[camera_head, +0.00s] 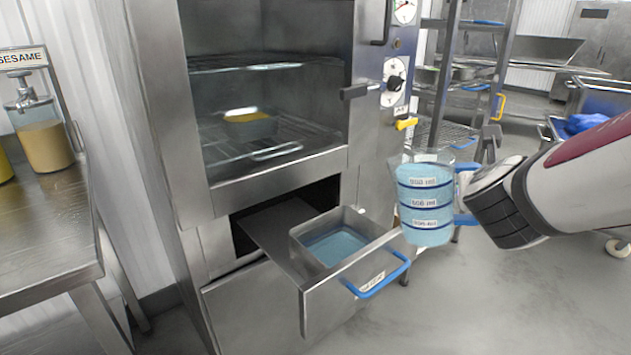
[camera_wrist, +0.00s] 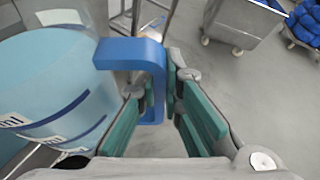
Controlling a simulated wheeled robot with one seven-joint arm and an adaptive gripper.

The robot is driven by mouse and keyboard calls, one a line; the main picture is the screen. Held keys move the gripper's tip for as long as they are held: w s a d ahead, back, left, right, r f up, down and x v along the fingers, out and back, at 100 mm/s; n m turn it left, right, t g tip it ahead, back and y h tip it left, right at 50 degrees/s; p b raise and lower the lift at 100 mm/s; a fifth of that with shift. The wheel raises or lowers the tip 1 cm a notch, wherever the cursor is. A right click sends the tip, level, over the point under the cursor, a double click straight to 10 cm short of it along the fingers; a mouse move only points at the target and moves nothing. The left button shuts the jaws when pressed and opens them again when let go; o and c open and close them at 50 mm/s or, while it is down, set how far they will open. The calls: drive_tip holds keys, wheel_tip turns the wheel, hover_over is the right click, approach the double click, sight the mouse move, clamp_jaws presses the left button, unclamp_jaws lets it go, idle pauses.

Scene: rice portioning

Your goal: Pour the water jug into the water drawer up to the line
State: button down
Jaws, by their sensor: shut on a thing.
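My gripper (camera_wrist: 153,105) is shut on the jug's blue handle (camera_wrist: 130,54); in the wrist view the jug (camera_wrist: 52,85) fills the left side. The drawer is pulled out below the oven, with a blue handle (camera_head: 380,280) and a label on its front. Its metal basin (camera_head: 301,250) has some blue water (camera_head: 335,246) in it. I cannot make out the fill line.
The steel oven (camera_head: 166,110) stands above the drawer, its chamber open to view with racks and a yellow-topped item inside. A steel table (camera_head: 45,225) with a sesame dispenser (camera_head: 44,135) is at left. A wire shelf rack (camera_head: 445,130) stands behind the jug. Floor at lower right is clear.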

sight(453, 172)
drive_tip(key=shift+w+a+r+n+h+p, duration=0.4)
drive_tip(key=shift+a+r+n+p, duration=0.15)
drive_tip(key=shift+p, duration=0.6)
drive_tip(key=shift+a+r+p, duration=0.1)
drive_tip(key=shift+p, duration=0.25)
drive_tip(key=shift+w+a+n+p, duration=0.1)
drive_tip(key=shift+a+n+p, duration=0.3)
drive_tip(key=shift+p, duration=0.85)
drive_tip(key=shift+w+a+f+h, duration=0.2)
drive_tip(key=shift+a+f+h, duration=0.1)
drive_tip(key=shift+a, duration=0.05)
drive_tip(key=shift+w+a+r+n+h+p, duration=0.2)
drive_tip(key=shift+a+n+p, duration=0.2)
drive_tip(key=shift+p, duration=0.2)
drive_tip(key=shift+w+a+r+n+h+p, duration=0.15)
drive_tip(key=shift+a+n+p, duration=0.1)
drive_tip(key=shift+a+p, duration=0.25)
drive_tip(key=shift+w+a+r+n+h+p, duration=0.25)
drive_tip(key=shift+a+n+p, duration=0.25)
drive_tip(key=shift+p, duration=0.15)
drive_tip(key=shift+w+a+r, duration=0.1)
drive_tip(key=shift+a+r, duration=0.05)
drive_tip(key=shift+a, duration=0.05)
drive_tip(key=shift+a+n, duration=0.1)
drive_tip(key=shift+n, duration=0.2)
